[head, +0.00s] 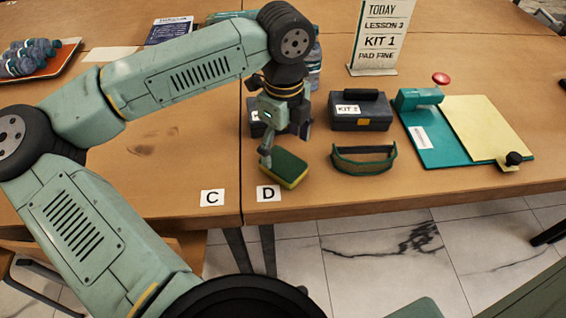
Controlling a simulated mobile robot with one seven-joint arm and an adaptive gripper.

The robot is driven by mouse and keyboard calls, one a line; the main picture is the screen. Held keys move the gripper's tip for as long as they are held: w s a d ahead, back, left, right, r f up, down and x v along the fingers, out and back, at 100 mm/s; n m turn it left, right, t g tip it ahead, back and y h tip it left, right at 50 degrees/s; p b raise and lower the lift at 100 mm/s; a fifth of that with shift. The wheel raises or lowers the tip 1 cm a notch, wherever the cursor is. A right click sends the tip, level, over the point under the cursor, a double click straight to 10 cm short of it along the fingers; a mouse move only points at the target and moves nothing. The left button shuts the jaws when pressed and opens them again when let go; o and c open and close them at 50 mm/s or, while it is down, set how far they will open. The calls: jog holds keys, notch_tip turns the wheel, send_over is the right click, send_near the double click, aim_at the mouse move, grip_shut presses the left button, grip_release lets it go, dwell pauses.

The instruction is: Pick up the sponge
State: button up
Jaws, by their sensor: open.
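The sponge (288,170) lies on the wooden table just behind the label D. It is a block with a dark green top and yellow sides. My gripper (267,156) points down from above, at the sponge's left end. One finger shows close to the sponge's left edge; I cannot tell whether it touches. The other finger is hard to make out. The gripper is open, and the sponge rests on the table.
A dark toolbox labelled KIT (361,112) and dark-rimmed goggles (364,160) stand right of the sponge. Further right is a teal board (421,137) with yellow paper. Label C (212,198) lies left, beyond a table seam. The table's front edge is near.

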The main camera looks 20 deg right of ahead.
aim_at(282, 161)
jog(key=f, duration=0.2)
jog(key=f+p, duration=0.1)
jog(key=f, duration=0.2)
jog(key=shift+w+a+p, duration=0.15)
jog(key=shift+a+p, duration=0.05)
jog(key=shift+p, duration=0.1)
jog(key=shift+c, duration=0.4)
jog(key=c, duration=0.8)
jog(key=shift+r+b, duration=0.45)
jog(key=shift+r, duration=0.4)
jog(key=shift+s+a+r+b, duration=0.15)
jog(key=shift+r+b, duration=0.15)
jog(key=shift+r, duration=0.15)
jog(key=shift+s+a+r+b, duration=0.15)
jog(key=shift+r+b, duration=0.1)
jog(key=shift+r, duration=0.15)
jog(key=s+a+b, duration=0.1)
jog(key=s+a, duration=0.2)
jog(key=s, duration=0.1)
jog(key=s+a+r+b, duration=0.1)
jog(key=s+a, duration=0.2)
jog(key=s, duration=0.1)
jog(key=s+a+b, duration=0.1)
jog(key=s+a, duration=0.1)
jog(key=s, duration=0.2)
jog(key=shift+s+a+r+b, duration=0.2)
jog(key=shift+a+r+b, duration=0.15)
jog(key=shift+a, duration=0.05)
